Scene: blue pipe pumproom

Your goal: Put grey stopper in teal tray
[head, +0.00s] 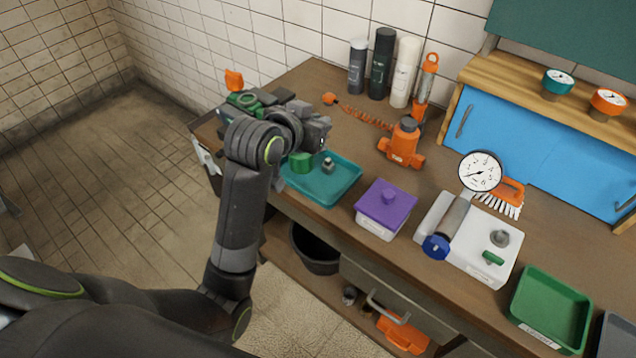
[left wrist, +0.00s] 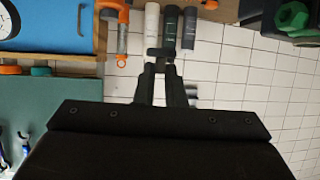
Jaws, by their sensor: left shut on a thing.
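My left gripper (head: 318,132) is above the back left part of the teal tray (head: 338,192). In the left wrist view its fingers (left wrist: 160,68) are closed on a small dark grey piece (left wrist: 160,52), which looks like the grey stopper. In the head view the held piece cannot be made out clearly against the dark gripper. The tray holds a green round piece (head: 300,162) and a small grey metal fitting (head: 327,165). My right gripper is not in view.
A purple lidded box (head: 385,212) stands right of the tray. An orange valve body (head: 402,145) and several bottles (head: 381,62) stand behind. A white block (head: 462,250) with a grey knob (head: 500,238) and a green tray (head: 550,308) are farther right.

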